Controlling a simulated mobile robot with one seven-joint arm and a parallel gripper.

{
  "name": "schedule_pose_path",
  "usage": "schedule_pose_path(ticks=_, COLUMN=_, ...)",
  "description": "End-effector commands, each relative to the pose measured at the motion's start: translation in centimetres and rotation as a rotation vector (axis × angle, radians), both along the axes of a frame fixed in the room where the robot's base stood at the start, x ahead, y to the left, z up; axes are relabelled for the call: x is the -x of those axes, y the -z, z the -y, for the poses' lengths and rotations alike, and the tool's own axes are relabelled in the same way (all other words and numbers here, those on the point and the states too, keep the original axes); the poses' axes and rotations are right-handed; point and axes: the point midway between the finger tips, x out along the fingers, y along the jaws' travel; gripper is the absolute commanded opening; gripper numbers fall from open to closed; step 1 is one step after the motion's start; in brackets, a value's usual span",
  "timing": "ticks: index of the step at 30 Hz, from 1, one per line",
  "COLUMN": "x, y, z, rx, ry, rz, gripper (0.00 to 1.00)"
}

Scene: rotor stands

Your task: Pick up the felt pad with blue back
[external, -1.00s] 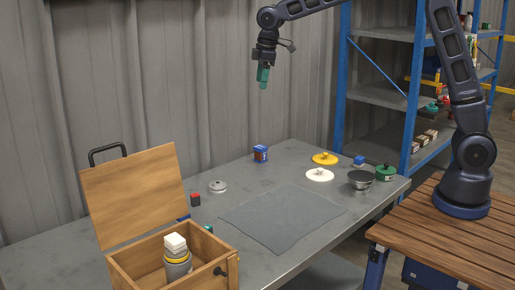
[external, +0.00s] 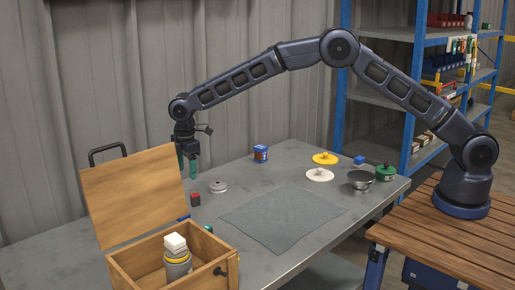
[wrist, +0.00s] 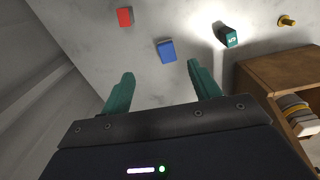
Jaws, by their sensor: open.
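The blue-backed pad (wrist: 166,50) lies on the grey table in the wrist view, just beyond and between my fingertips. In the external view only a blue sliver (external: 183,218) of it shows beside the open box lid, which hides the rest. A similar red-backed pad (wrist: 125,17) lies near it, also seen in the external view (external: 195,199). My gripper (external: 187,176) points down above the table, behind the lid's right edge. In the wrist view its teal fingers (wrist: 161,71) are spread apart with nothing between them.
A wooden box (external: 150,268) with its lid (external: 135,200) raised stands close by, holding stacked round pieces. A dark green item (wrist: 229,37) and a brass piece (wrist: 287,20) lie near the box. A silver lidded part (external: 217,187) and a grey mat (external: 280,218) are to the right.

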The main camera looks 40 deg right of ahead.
Motion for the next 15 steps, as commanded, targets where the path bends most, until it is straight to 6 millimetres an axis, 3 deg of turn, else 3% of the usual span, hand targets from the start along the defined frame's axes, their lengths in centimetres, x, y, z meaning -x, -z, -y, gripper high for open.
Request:
schedule_pose_path(ticks=1, x=0.2, y=1.5, z=-1.1, rx=0.003, ry=-0.021, rz=-0.006, gripper=0.62)
schedule_pose_path(ticks=5, x=0.5, y=3.9, z=-2.7, rx=0.009, ry=-0.057, rz=-0.014, gripper=0.62)
schedule_pose_path(ticks=15, x=0.7, y=6.7, z=-3.6, rx=0.011, ry=-0.077, rz=-0.018, gripper=0.62)
